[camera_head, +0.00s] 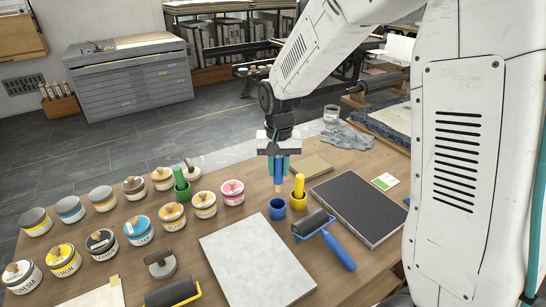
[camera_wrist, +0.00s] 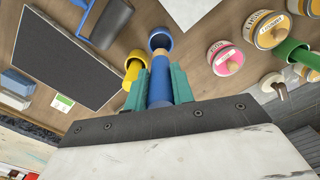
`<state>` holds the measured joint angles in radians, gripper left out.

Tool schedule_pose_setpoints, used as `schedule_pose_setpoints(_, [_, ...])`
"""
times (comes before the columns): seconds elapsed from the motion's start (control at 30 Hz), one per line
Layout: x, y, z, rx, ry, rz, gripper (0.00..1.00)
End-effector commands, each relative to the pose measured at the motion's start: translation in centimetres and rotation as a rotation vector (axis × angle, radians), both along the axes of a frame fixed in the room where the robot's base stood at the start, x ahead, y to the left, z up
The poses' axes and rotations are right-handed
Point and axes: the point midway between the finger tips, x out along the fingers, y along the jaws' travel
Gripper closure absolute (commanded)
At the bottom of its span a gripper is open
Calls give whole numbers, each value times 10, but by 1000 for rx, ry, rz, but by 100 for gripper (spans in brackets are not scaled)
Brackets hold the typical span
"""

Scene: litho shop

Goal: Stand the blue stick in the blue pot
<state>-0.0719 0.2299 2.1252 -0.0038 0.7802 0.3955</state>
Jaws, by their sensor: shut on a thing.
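My gripper (camera_head: 279,172) has teal fingers closed on the sides of the blue stick (camera_head: 278,181), which hangs upright with its pale wooden lower tip showing. In the wrist view the fingers (camera_wrist: 160,88) flank the blue stick (camera_wrist: 159,90). The blue pot (camera_head: 277,208) stands on the table just below the stick's tip in the head view; it also shows beyond the tip in the wrist view (camera_wrist: 160,38). No stick shows in it. The stick appears above the pot's rim; whether it is exactly over the opening I cannot tell.
A yellow pot (camera_head: 298,202) holding a yellow stick stands close right of the blue pot. A green pot (camera_head: 183,192) with a green stick and several ink tins stand left. A blue-handled roller (camera_head: 338,250), pale slab (camera_head: 255,260) and dark slab (camera_head: 357,208) lie nearby.

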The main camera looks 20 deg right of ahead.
Motion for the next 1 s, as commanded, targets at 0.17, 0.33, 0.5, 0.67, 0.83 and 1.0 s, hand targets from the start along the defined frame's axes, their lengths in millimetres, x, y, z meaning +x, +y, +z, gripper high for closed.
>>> schedule_pose_setpoints(0.17, [0, -2, -3, 0, 1, -3, 100])
schedule_pose_setpoints(0.33, [0, -5, -14, 0, 2, -7, 100])
schedule_pose_setpoints(0.5, [0, -5, -28, 0, 1, -8, 100])
schedule_pose_setpoints(0.67, [0, -5, -41, 0, 1, -7, 100])
schedule_pose_setpoints(0.83, [0, -5, -55, 1, 2, -7, 100])
schedule_pose_setpoints(1.0, [0, -4, -68, 0, 1, -6, 100])
